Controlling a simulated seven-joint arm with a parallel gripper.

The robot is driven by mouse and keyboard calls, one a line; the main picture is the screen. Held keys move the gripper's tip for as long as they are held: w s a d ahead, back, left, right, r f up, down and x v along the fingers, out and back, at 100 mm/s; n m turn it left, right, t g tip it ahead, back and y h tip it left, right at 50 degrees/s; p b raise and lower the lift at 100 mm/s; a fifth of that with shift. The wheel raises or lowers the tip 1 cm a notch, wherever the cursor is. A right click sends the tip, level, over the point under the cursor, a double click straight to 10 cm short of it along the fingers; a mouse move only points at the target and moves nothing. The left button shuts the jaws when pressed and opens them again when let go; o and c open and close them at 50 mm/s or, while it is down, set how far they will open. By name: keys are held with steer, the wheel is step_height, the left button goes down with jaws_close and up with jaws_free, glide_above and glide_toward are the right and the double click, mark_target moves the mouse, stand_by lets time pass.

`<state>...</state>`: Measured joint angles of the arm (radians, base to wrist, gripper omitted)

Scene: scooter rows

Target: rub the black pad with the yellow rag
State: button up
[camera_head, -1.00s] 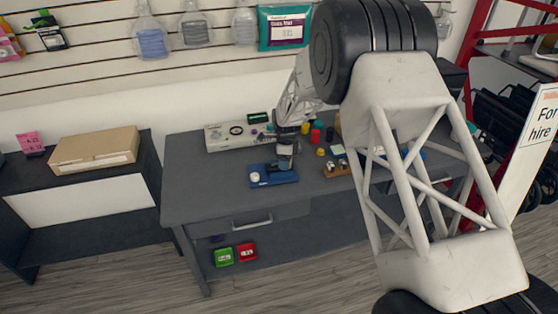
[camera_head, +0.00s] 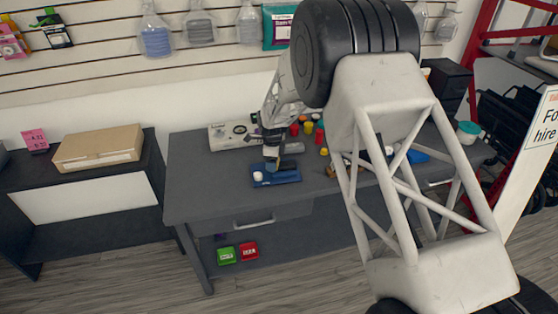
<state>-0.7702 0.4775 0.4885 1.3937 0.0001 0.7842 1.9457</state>
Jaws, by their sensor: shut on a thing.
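My gripper (camera_head: 271,162) points down over the blue base (camera_head: 276,182) on the grey desk. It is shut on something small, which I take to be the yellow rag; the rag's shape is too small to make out. A dark patch (camera_head: 288,165) on the blue base, just right of my gripper, looks like the black pad. I cannot tell whether the held thing touches it. A white round knob (camera_head: 257,176) sits on the left end of the base.
The grey desk (camera_head: 205,195) has free room left of the base. A pale box-like device (camera_head: 228,136) stands behind. Several red and yellow pieces (camera_head: 308,127) stand at the back right. My arm hides much of the desk's right side.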

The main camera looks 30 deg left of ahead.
steer(key=shift+w+r, duration=0.1)
steer(key=shift+r, duration=3.9)
